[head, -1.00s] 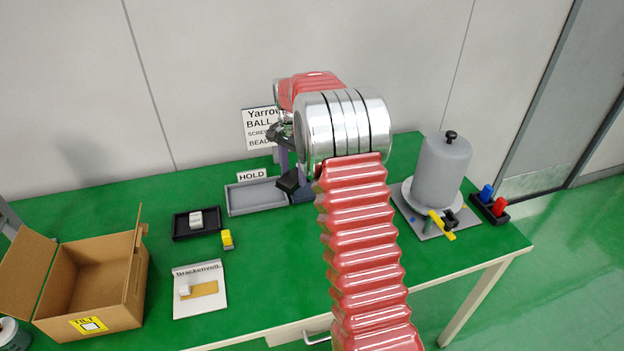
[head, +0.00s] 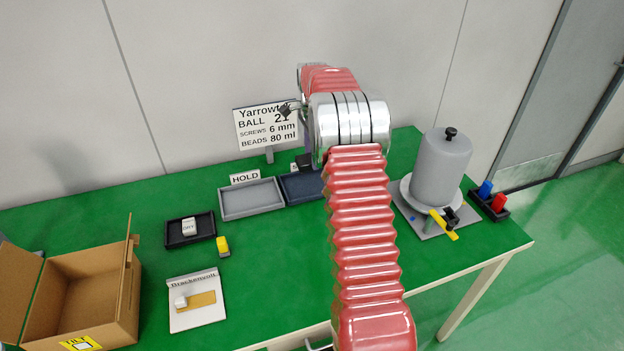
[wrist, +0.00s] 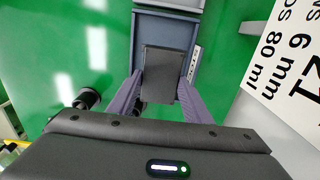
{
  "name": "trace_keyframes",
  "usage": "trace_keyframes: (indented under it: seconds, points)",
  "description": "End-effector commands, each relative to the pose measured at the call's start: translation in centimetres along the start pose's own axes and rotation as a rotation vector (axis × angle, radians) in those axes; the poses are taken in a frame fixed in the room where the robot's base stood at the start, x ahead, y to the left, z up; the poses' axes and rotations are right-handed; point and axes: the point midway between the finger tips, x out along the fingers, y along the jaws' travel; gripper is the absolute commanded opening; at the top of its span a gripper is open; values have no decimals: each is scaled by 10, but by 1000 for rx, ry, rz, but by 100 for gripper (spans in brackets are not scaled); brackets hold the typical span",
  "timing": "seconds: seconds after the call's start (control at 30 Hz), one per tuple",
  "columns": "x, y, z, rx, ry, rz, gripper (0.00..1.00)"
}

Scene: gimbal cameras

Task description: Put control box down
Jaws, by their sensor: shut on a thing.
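My gripper (wrist: 160,82) is shut on the control box (wrist: 160,65), a dark grey block between its two purple fingers in the wrist view. Behind the box in that view lies a blue tray (wrist: 145,27). In the head view the blue tray (head: 298,190) stands beside the grey HOLD tray (head: 250,212). The control box (head: 314,161) shows there only as a dark corner, near the blue tray's right end. My arm hides most of the gripper. I cannot tell how high the box is above the tray.
A sign (head: 267,122) stands behind the trays. A grey domed vessel (head: 442,165) with a yellow handle is at right, beside a black holder (head: 489,207) with blue and red pieces. A black tray (head: 190,230), a yellow block (head: 222,246), a white board (head: 196,312) and an open carton (head: 85,300) are at left.

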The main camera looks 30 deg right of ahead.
Motion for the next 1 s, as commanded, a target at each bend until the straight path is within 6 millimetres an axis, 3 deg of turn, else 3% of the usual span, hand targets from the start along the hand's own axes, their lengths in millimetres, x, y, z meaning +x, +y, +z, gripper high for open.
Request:
trace_keyframes:
  seconds: [0.2,0.67,1.0]
  points:
    - [30,1,0,0,0,2,19]
    - [40,1,-1,1,0,2,19]
    - [82,1,-1,1,0,1,19]
